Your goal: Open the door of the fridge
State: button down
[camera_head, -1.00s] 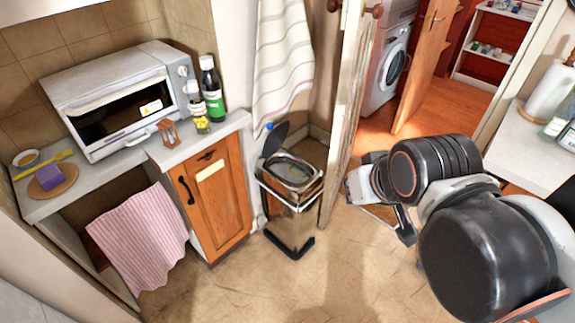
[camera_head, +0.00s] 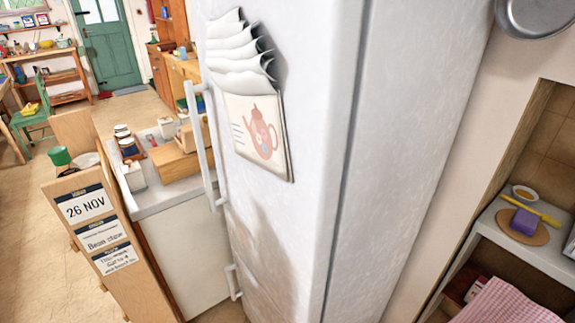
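The white fridge (camera_head: 300,190) stands tall in the middle of the head view, seen at an angle. Its upper door has a long white vertical handle (camera_head: 203,145) on its left side. A lower door has a shorter white handle (camera_head: 232,283). Both doors look shut. Papers and a teapot picture (camera_head: 255,132) hang on the fridge. My gripper is not in the current view, so its state is hidden.
A wooden panel with date signs (camera_head: 95,225) and a counter (camera_head: 175,195) with boxes stand left of the fridge. Open floor (camera_head: 28,235) lies at far left. A shelf (camera_head: 530,235) with a purple sponge is at right. A pan (camera_head: 535,15) hangs top right.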

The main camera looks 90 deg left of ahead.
aim_at(284, 232)
jog(key=u, duration=3.15)
